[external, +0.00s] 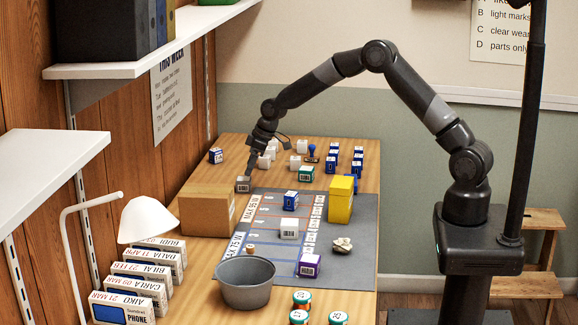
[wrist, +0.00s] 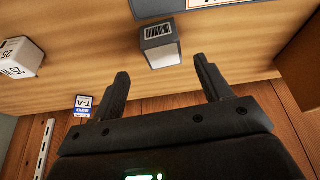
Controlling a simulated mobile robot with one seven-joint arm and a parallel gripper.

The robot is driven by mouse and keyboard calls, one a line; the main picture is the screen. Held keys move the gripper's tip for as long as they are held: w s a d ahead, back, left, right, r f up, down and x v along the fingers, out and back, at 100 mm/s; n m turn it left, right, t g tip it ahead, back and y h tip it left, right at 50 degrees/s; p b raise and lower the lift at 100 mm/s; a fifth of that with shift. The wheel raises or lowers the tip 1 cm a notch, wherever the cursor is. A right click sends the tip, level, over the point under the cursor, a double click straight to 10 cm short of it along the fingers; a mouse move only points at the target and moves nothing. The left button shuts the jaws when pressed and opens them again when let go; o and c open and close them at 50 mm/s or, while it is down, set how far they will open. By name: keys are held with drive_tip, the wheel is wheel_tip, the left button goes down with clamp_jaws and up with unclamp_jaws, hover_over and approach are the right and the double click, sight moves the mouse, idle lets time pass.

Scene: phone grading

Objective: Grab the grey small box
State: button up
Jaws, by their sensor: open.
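The grey small box (external: 243,185) sits on the wooden table, just off the mat's far left corner and behind the cardboard box. In the wrist view the grey small box (wrist: 160,45) shows a dark top with a barcode label and a paler side. My gripper (external: 250,171) is over the table right by the box. In the wrist view my gripper (wrist: 161,72) is open and empty, its two fingers apart. The box appears ahead of the gap between the fingertips, not between them. I cannot tell the exact height of the fingers above the table.
A cardboard box (external: 207,210) stands close in front; its side (wrist: 302,60) shows at right in the wrist view. White boxes (external: 265,161) and a blue-white box (external: 215,156) stand behind.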

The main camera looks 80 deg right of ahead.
sight(244, 178)
drive_tip(key=shift+a+x, duration=0.1)
drive_tip(key=shift+x, duration=1.55)
drive_tip(key=shift+a+x, duration=0.15)
drive_tip(key=shift+x, duration=1.5)
drive_tip(key=shift+c, duration=0.3)
drive_tip(key=c, duration=1)
drive_tip(key=shift+r, duration=0.1)
